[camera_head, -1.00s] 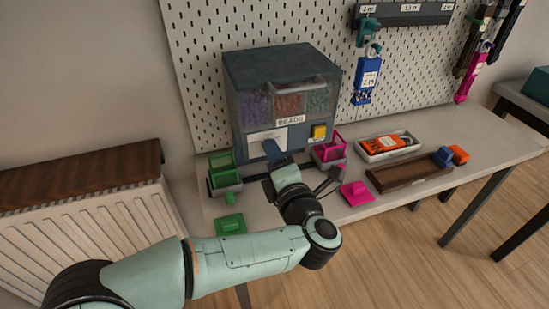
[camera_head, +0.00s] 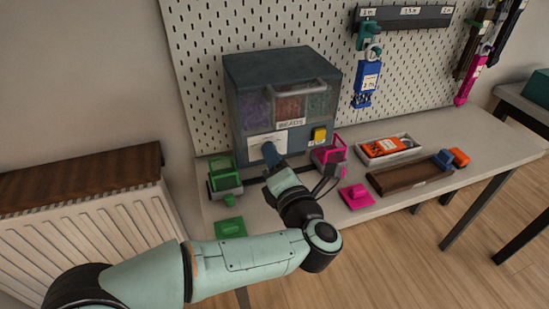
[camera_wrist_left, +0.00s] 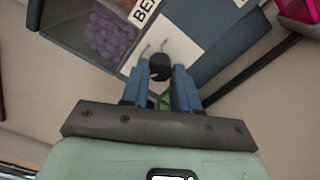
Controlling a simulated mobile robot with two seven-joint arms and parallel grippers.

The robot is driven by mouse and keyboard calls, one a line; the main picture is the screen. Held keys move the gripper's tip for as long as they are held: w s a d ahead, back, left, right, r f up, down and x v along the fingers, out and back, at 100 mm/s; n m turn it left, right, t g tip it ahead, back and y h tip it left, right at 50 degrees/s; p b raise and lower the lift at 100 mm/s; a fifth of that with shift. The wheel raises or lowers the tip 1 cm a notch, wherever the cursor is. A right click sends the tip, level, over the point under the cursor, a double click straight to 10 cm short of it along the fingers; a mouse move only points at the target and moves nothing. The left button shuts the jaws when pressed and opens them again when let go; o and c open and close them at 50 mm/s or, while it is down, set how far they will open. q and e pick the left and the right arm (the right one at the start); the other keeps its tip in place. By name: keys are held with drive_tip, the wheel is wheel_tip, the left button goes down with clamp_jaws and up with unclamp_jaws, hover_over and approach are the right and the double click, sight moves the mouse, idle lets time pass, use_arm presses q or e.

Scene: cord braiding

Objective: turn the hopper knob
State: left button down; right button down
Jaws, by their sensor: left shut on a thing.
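The hopper is a dark grey bead dispenser (camera_head: 283,62) labelled BEADS, with bins of purple, red and green beads behind a clear front. A white panel (camera_head: 258,145) is on its lower front; in the wrist view this panel (camera_wrist_left: 178,45) carries curved marks around a round black knob (camera_wrist_left: 160,66). My left gripper (camera_head: 270,152) is at that panel. In the left wrist view its two blue fingers (camera_wrist_left: 160,84) are shut on the knob from either side. The knob is hidden behind the gripper in the head view. My right gripper is not in view.
A green open-framed container (camera_head: 224,178) stands left of my gripper, a magenta one (camera_head: 328,157) right. Green (camera_head: 231,228) and magenta (camera_head: 356,197) pieces lie at the front edge. A yellow button (camera_head: 319,135) is on the hopper. A brown tray (camera_head: 410,175) lies right.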

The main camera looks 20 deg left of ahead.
use_arm(q)
drive_tip(key=c, duration=0.8)
unclamp_jaws()
drive_tip(key=shift+c, duration=0.2)
drive_tip(key=shift+s, duration=0.1)
drive_tip(key=p+v, duration=0.2)
drive_tip(key=v, duration=1.1)
drive_tip(key=shift+d, duration=0.2)
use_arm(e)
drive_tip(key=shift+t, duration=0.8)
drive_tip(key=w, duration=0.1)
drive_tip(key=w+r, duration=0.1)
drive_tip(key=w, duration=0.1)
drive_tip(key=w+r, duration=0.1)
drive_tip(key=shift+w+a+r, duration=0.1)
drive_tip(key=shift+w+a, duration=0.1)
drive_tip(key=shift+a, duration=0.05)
